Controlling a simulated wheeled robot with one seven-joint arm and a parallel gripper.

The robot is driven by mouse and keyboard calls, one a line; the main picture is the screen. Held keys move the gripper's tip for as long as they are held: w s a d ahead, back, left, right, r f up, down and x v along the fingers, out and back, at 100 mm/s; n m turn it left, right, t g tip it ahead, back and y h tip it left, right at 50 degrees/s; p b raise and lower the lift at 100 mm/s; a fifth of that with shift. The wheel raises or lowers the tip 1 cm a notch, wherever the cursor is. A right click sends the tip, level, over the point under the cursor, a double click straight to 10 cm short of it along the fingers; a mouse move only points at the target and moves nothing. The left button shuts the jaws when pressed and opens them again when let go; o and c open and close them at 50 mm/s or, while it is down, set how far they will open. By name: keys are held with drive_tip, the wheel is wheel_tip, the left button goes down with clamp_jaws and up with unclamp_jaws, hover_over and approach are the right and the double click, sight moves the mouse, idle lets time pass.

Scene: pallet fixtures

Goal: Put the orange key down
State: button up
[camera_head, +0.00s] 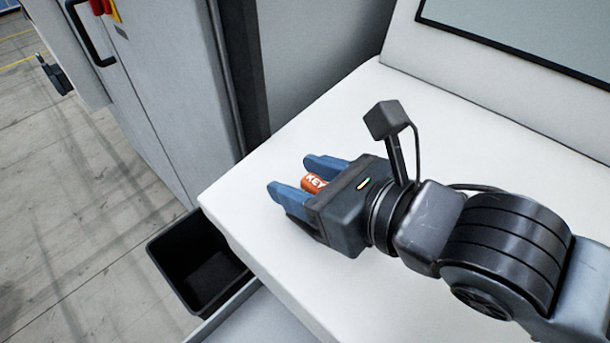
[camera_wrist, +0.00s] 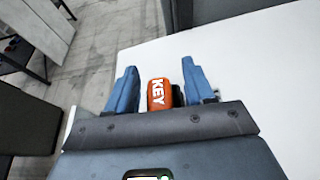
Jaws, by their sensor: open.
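My gripper (camera_head: 297,174) has blue fingers, one on each side of the key, and is open. In the wrist view the key (camera_wrist: 159,94) sits between the two fingers of my gripper (camera_wrist: 160,88), with a gap on its left side. A dark part shows right beside the key on its right. The key's rear end is hidden behind the gripper body in the head view.
A black bin (camera_head: 200,262) stands on the floor beside the table's left edge. A grey cabinet (camera_head: 165,90) stands behind to the left. A panel with a screen (camera_head: 530,35) rises at the table's back. The white tabletop around my gripper is clear.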

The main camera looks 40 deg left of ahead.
drive_tip(key=shift+r, duration=0.15)
drive_tip(key=b+v, duration=0.1)
drive_tip(key=v, duration=1.1)
drive_tip(key=shift+b, duration=0.4)
